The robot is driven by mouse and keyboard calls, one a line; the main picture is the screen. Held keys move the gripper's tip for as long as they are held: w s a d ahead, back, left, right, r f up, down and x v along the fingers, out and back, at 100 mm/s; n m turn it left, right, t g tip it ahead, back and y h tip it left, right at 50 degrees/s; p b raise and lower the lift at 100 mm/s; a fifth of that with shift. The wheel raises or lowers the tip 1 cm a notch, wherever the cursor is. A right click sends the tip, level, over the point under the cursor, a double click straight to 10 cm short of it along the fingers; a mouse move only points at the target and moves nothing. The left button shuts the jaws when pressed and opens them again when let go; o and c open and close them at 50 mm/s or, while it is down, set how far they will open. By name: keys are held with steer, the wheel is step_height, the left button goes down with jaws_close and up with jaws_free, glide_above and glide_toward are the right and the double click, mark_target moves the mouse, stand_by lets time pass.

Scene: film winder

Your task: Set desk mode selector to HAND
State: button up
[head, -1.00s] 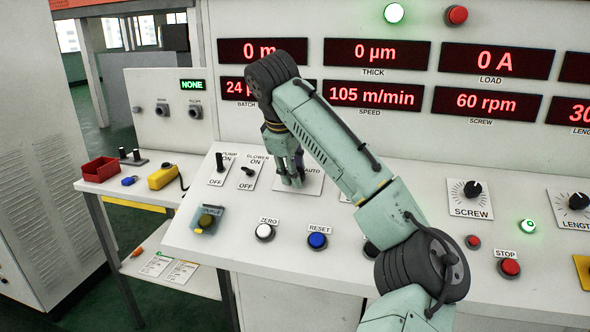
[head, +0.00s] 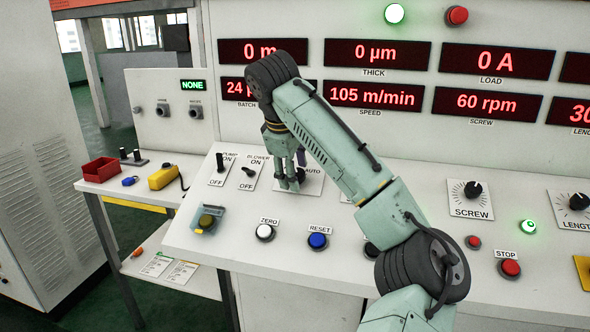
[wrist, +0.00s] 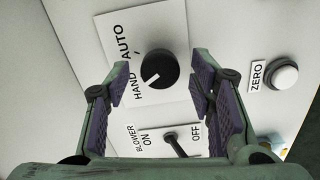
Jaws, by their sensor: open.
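The mode selector is a round black knob (wrist: 158,70) with a white pointer line, on a white plate (wrist: 100,30) marked AUTO and HAND. In the wrist view the pointer slants to the lower left, toward the HAND label (wrist: 120,84). My gripper (wrist: 160,78) is open, with its purple-padded fingers on either side of the knob; I cannot tell whether either touches it. In the head view my gripper (head: 290,184) is down at the selector plate (head: 313,185), hiding the knob and leaving part of the AUTO label showing.
The blower switch (head: 248,171) and pump switch (head: 220,162) stand close to the left of my gripper. The white ZERO button (head: 265,232) and blue RESET button (head: 317,240) lie nearer the desk's front edge. My arm crosses over the desk from the right.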

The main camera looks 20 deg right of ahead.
steer(key=v, duration=1.2)
stand_by(2.0)
